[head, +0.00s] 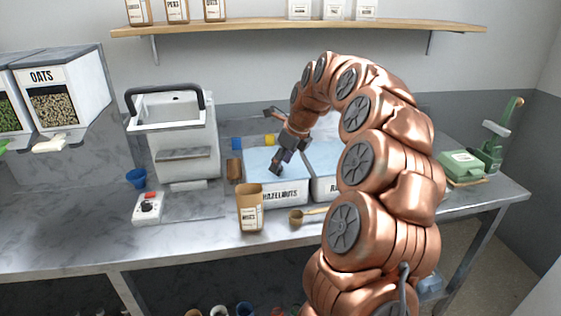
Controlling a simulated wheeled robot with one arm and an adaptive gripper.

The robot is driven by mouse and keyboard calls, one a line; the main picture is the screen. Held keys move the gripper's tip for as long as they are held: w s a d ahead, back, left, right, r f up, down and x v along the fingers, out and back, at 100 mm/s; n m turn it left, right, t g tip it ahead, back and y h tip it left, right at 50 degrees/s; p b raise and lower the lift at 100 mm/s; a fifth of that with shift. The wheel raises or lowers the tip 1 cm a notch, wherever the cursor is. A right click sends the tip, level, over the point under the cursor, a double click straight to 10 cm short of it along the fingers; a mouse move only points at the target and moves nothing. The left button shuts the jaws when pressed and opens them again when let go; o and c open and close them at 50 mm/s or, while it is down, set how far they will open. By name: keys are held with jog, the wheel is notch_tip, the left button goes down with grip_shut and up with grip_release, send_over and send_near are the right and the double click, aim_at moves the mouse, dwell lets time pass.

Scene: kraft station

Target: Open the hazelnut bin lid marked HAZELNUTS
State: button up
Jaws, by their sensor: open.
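The hazelnut bin (287,194) is a white box on the counter with HAZELNUTS on its front. Its pale blue lid (262,158) looks closed. My copper arm comes in from the right, and my gripper (278,166) points down over the lid. The dark fingers are open, with nothing visible between them. I cannot tell whether the fingertips touch the lid. The gripper hides part of the lid.
A kraft cup (250,213) stands against the bin's front left. A scoop (299,217) lies in front. A second bin (322,190), labelled RA…, stands to the right, partly behind my arm. A white machine (182,140) stands left.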

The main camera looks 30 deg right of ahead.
jog(key=shift+w+a+f, duration=0.1)
jog(key=shift+w+f, duration=0.05)
jog(key=shift+f, duration=0.35)
grip_shut()
dwell(0.4)
